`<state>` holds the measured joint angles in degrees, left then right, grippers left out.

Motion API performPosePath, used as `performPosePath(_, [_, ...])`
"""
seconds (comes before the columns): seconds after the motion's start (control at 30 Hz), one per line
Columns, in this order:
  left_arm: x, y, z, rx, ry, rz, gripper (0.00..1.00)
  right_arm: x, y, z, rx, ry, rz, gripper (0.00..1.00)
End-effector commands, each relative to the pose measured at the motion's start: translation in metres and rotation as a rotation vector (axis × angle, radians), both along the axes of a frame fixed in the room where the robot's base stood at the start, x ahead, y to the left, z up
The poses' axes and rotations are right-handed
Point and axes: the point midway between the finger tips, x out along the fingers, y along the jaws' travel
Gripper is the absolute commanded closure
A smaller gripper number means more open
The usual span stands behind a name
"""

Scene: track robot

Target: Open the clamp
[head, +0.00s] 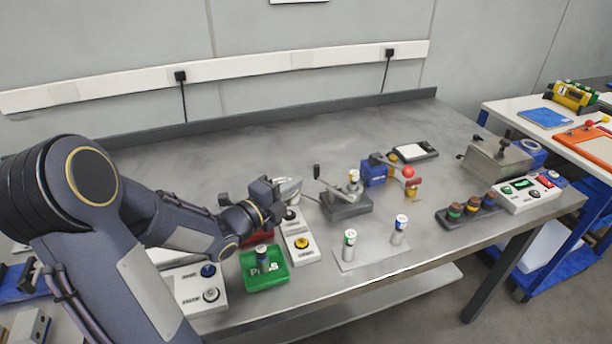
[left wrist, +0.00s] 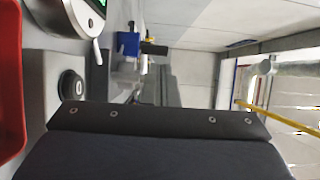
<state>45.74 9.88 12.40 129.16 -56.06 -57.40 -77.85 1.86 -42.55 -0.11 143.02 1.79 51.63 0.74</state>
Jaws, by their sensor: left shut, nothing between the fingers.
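The clamp (head: 345,205) is a dark grey block on the bench with a lever that ends in an upright black handle (head: 317,171) on its left side. A white-and-gold cylinder (head: 354,177) stands upright at the clamp. My left gripper (head: 297,187) is shut and empty, a little to the left of the black handle and apart from it as far as I can tell. In the left wrist view a dark part of mine fills the bottom, and a black bar (left wrist: 153,48), possibly the handle, shows beyond it. My right gripper is not in view.
A green tray (head: 266,280) and button boxes (head: 301,248) lie below my left gripper. Two cylinders (head: 349,245) stand on a light plate to the right. The bench's rear is clear.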

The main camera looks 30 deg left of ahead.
Motion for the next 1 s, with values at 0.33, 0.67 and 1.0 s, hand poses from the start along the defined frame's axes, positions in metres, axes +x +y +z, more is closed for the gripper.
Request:
performPosePath(0.33, [0.042,-0.009,0.000,-0.001,0.001,-0.001,1.00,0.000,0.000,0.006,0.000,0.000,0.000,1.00])
performPosePath(0.67, [0.045,-0.010,0.000,0.001,0.001,0.000,1.00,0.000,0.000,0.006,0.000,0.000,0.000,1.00])
performPosePath(1.0, [0.060,-0.010,-0.006,0.004,-0.005,-0.001,1.00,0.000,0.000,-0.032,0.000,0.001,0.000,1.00])
